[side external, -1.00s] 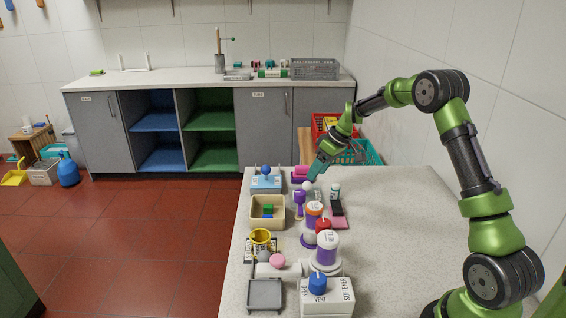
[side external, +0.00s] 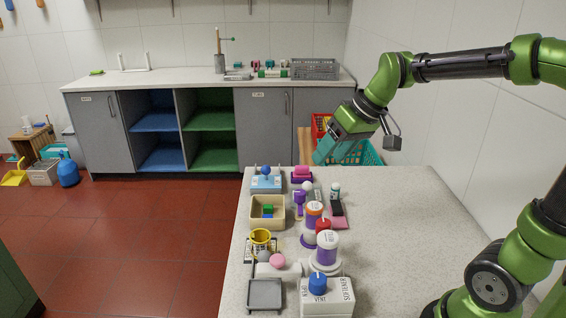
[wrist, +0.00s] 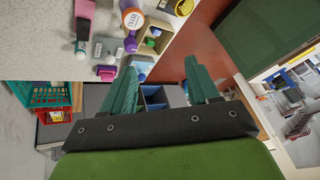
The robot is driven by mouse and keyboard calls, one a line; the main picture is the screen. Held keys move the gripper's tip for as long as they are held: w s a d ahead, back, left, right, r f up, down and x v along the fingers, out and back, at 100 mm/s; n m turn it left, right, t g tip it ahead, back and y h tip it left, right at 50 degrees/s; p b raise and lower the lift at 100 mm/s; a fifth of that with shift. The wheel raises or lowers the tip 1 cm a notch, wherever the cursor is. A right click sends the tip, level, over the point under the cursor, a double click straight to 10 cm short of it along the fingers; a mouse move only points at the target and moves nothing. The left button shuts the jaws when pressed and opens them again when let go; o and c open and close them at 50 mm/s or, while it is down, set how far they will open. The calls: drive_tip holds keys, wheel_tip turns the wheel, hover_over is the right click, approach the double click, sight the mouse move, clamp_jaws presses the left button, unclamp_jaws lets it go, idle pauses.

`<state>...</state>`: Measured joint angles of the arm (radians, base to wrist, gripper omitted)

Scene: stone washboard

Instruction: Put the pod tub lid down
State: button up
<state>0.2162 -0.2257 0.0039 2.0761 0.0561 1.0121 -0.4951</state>
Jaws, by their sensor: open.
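I cannot tell for sure which piece is the pod tub lid. A light-blue block with a dark-blue ball knob (side external: 265,182) sits at the far left corner of the table. A magenta tub-like piece (side external: 302,174) stands right of it and also shows in the wrist view (wrist: 106,72). A beige open box (side external: 267,223) holds a green and a blue block. My gripper (side external: 319,158) has teal fingers and is raised above the table's far edge, over the magenta piece in the picture. In the wrist view my gripper (wrist: 160,68) is open, with nothing between its fingers.
Red and teal crates (side external: 364,153) stand beyond the table. The table's right side is clear.

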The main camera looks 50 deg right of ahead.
drive_tip(key=s+a+f+m+t, duration=0.1)
drive_tip(key=s+a, duration=0.4)
drive_tip(key=s, duration=0.6)
drive_tip(key=shift+s+a+f+m+t, duration=0.3)
drive_tip(key=shift+a+f+m, duration=0.1)
drive_tip(key=shift+m, duration=0.3)
